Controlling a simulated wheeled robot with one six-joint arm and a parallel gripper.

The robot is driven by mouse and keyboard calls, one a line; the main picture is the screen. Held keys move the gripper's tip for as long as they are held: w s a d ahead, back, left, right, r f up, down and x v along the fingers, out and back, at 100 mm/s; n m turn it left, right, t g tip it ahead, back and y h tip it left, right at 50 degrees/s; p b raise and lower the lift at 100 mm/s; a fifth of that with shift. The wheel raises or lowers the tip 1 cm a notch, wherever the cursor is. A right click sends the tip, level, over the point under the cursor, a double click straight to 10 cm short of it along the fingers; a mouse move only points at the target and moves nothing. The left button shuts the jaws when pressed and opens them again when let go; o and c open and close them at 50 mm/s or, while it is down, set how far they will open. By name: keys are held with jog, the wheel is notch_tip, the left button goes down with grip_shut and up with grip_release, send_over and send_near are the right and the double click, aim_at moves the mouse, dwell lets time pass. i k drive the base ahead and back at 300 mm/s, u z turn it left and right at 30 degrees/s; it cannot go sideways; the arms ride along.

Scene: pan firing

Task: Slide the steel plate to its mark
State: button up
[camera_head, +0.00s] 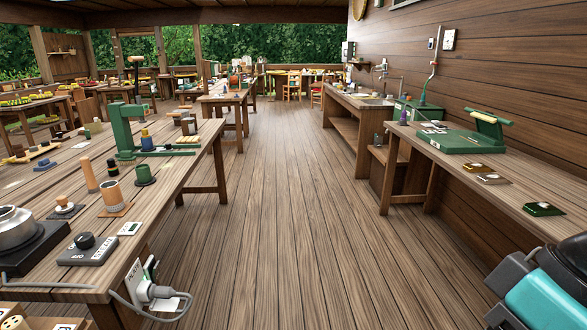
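I cannot pick out the steel plate or its mark with certainty. A grey slab (88,249) with a black knob and white lettering lies on the left bench, near its front edge. A small white card (130,228) lies just right of it. A steel pan (14,226) stands on a dark base (32,250) at the far left, cut off by the picture edge. My gripper's fingers are not in view. A teal and black part, seemingly of my arm, fills the lower right corner, apart from the left bench.
The left bench (175,192) also holds wooden and dark cylinders and a green press (122,132). A plug and cable (155,292) hang at its front end. The right bench (510,187) carries a green device (462,138) and several small plates. The floor (290,220) between is clear.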

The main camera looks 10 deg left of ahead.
aim_at(168, 146)
jog(key=u, duration=0.1)
jog(key=i, duration=2.1)
jog(key=u, duration=0.85)
jog(key=i, duration=2.1)
jog(key=u, duration=1)
jog(key=i, duration=1.15)
jog(key=u, duration=0.25)
